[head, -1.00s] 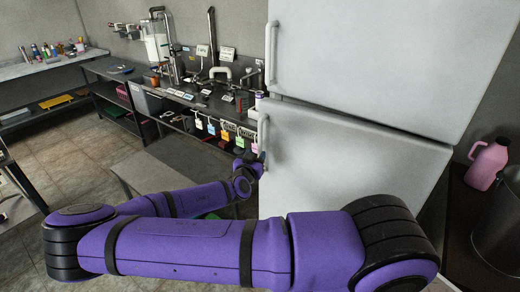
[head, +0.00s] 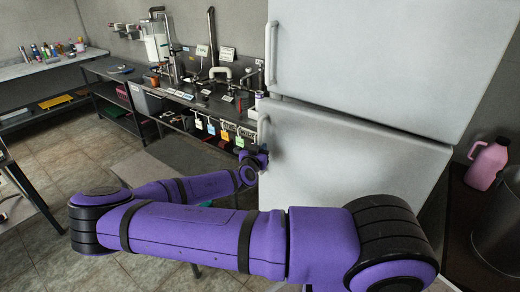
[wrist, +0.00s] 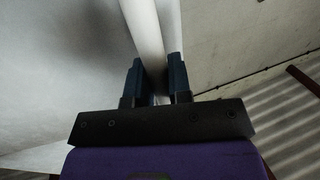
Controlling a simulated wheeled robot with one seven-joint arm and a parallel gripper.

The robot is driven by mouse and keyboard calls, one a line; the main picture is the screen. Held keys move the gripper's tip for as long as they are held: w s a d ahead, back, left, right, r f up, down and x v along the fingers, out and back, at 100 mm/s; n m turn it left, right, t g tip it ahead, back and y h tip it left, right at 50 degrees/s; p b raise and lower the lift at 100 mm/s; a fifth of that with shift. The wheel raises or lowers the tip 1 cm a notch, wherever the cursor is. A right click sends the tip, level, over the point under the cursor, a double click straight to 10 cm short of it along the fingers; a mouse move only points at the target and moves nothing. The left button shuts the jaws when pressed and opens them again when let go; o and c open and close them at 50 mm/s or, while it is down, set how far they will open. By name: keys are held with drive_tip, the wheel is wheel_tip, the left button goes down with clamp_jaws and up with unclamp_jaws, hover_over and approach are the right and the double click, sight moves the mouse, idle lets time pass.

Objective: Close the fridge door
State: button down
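The fridge is tall and pale, with an upper door (head: 375,60) and a lower door (head: 345,170), each with a vertical bar handle at its left edge. A dark slanting gap separates the two doors; I cannot tell how far the lower door stands open. My gripper (head: 262,158) is at the lower door's handle (head: 263,128). In the wrist view, my gripper's two dark blue fingers (wrist: 155,72) stand on either side of the white handle bar (wrist: 147,35), which nearly fills the space between them. The fingertip contact itself is partly hidden.
A dark workbench (head: 205,95) with taps and tags runs along the back wall, left of the fridge. A pink jug (head: 488,165) and a dark bin (head: 500,225) stand to the right. Tiled floor (head: 75,150) is open at the left.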

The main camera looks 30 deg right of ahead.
sight(268, 140)
drive_tip(key=shift+m+g+h, duration=0.6)
drive_tip(key=shift+m+g, duration=0.1)
drive_tip(key=shift+g, duration=0.2)
drive_tip(key=x, duration=0.6)
drive_tip(key=shift+w+d, duration=0.1)
drive_tip(key=shift+d, duration=0.1)
drive_tip(key=c, duration=1.1)
unclamp_jaws()
drive_tip(key=shift+d, duration=0.2)
drive_tip(key=shift+a, duration=0.1)
drive_tip(key=v, duration=1)
drive_tip(key=shift+s+a, duration=0.2)
drive_tip(key=shift+a, duration=0.05)
